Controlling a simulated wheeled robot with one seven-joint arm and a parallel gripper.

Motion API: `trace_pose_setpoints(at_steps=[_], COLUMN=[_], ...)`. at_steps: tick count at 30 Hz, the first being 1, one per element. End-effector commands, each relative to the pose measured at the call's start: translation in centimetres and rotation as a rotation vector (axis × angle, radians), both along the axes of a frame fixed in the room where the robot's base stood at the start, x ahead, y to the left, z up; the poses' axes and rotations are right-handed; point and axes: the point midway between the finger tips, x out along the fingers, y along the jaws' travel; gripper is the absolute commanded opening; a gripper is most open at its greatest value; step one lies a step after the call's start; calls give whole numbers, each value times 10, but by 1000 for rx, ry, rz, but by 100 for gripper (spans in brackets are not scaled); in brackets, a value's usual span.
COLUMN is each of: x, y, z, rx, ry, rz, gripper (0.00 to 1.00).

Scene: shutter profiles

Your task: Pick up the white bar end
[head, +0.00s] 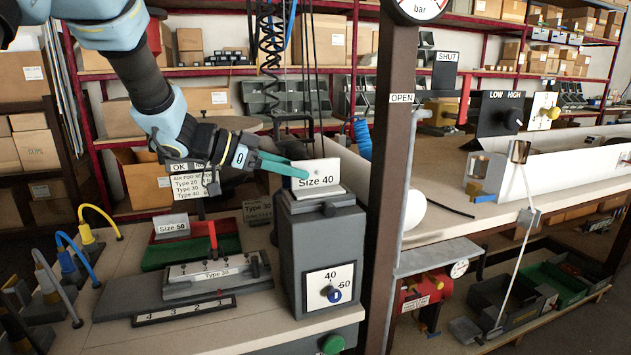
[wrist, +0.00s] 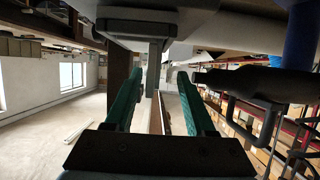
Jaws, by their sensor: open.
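My gripper (head: 290,165) has teal fingers and is open. In the head view its tips overlap the left edge of the Size 40 plate on the grey block; I cannot tell if they touch. In the wrist view my gripper (wrist: 160,85) has a gap between its fingers, with a pale strip (wrist: 148,75) seen through it that I cannot identify. A long white bar (head: 570,165) lies on the bench at right, well apart from my gripper. A rounded white piece (head: 413,211) shows just right of the dark post. I cannot tell which is the white bar end.
The grey block (head: 300,245) with a 40/50 dial stands under my gripper. A dark upright post (head: 385,180) stands between it and the right bench. Hoses hang above.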

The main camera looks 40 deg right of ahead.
Motion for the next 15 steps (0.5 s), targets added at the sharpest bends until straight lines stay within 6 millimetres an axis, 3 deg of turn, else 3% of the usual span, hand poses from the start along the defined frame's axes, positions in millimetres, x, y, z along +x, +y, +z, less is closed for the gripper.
trace_pose_setpoints(at_steps=[9, 15], x=[-22, -24], y=[-35, -43], z=[-10, -15], rx=[2, 0], ry=[2, 1], rz=[-1, 0], gripper=[55, 55])
